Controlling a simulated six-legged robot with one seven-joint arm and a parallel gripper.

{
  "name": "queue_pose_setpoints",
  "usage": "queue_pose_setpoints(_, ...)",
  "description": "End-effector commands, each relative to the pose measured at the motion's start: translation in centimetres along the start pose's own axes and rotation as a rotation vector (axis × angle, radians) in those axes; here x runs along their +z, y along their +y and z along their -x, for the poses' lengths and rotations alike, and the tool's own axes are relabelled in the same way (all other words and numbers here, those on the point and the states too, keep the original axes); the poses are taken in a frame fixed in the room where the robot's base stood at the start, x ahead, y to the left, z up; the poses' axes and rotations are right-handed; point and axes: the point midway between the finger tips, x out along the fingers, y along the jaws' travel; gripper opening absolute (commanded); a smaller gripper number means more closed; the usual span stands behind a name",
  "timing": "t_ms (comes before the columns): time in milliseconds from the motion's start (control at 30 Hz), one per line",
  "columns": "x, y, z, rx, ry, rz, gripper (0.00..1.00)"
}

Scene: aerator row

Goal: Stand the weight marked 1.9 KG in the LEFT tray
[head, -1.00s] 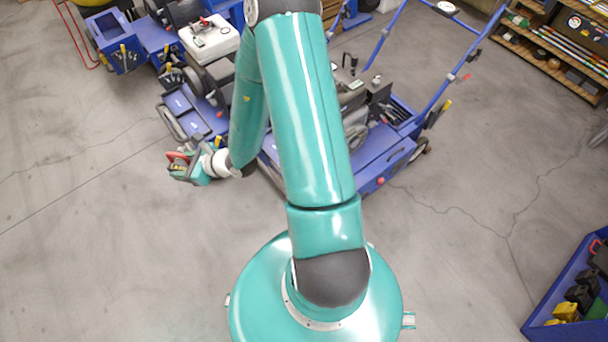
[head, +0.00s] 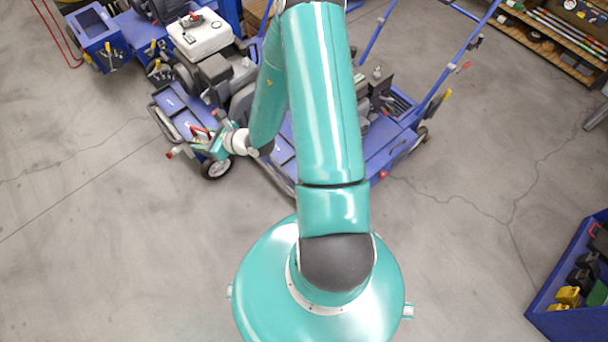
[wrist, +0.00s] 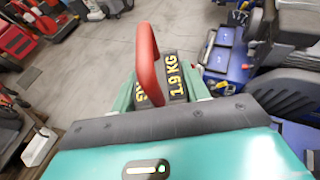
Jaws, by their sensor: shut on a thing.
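The weight marked 1.9 KG (wrist: 174,80) is dark with yellow lettering and has a red handle. My gripper (wrist: 163,88) is shut on it, with a teal finger on each side. A blue tray-like part (head: 171,102) lies at that machine's left end, beside the gripper. It is unclear whether the weight touches it. My arm hides the middle of the machine.
A small wheel (head: 216,168) sits below the gripper. Another blue machine with a white tank (head: 200,37) stands behind. A blue bin (head: 548,308) with yellow and black items is at the lower right. A shelf (head: 550,45) is at the upper right. The floor in front is clear.

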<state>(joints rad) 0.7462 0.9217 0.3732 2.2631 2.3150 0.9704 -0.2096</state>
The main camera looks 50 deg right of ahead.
Motion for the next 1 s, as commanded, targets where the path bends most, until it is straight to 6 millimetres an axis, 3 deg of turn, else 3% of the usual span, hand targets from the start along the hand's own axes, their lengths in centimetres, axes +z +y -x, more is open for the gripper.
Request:
queue_pose_setpoints(500, -7.0, -8.9, 0.6, -0.140, -0.023, -0.062, 0.00)
queue_pose_setpoints(1000, -15.3, -15.6, 2.7, -0.265, -0.025, -0.111, 0.00)
